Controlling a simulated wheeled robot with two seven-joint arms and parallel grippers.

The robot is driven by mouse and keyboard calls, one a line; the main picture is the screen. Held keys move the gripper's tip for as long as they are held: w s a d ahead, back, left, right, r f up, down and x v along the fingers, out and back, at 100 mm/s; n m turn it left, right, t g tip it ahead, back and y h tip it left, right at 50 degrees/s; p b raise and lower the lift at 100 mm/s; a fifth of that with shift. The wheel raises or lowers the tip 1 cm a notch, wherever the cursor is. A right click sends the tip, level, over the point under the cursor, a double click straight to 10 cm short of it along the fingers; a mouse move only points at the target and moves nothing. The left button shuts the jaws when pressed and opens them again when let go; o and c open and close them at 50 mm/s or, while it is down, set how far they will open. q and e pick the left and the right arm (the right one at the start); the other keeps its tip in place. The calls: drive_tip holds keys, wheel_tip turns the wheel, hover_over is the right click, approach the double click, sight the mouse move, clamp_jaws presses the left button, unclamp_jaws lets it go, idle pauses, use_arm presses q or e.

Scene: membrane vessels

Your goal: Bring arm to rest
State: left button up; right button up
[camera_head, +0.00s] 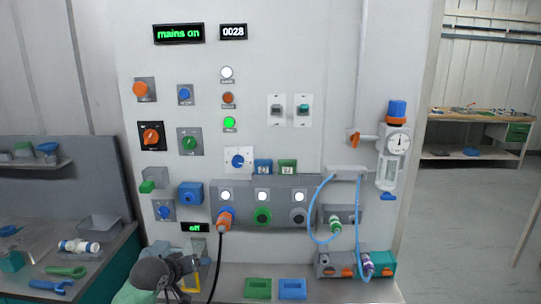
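My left arm comes in at the bottom left, with a dark grey rounded wrist and a green link. Its gripper (184,266) is in front of the lower left of the white panel (330,60), near the bench edge. The fingers are small and dark, and I cannot tell whether they are open or hold anything. My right gripper is not in view.
An orange plug (225,218) with a hanging black cable (217,262) is just right of the gripper. Green (257,288) and blue (292,288) trays lie on the ledge. Blue hoses (312,215) loop at the right. A side bench (35,240) holds tools.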

use_arm(q)
drive_tip(key=s+d+f+m+g+y, duration=0.1)
drive_tip(key=s+f+g, duration=0.1)
drive_tip(key=s+f, duration=0.65)
drive_tip(key=s+d+f+m+g+y, duration=0.1)
drive_tip(key=s+f+m, duration=0.1)
drive_tip(key=s+f, duration=0.65)
drive_tip(key=s+a+f+m+g+y, duration=0.1)
drive_tip(key=s+f+m+g+y, duration=0.2)
drive_tip(key=s, duration=2)
wheel_tip(320, 180, down, 26)
drive_tip(key=w+d+g+h, duration=0.2)
drive_tip(key=s+f, duration=0.4)
drive_tip(key=f, duration=0.7)
drive_tip(key=s+f, duration=0.4)
drive_tip(key=f, duration=0.8)
drive_tip(key=shift+n+g, duration=0.3)
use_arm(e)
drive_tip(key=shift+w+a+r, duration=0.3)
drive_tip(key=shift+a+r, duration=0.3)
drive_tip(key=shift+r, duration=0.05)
use_arm(q)
drive_tip(key=shift+s, duration=0.1)
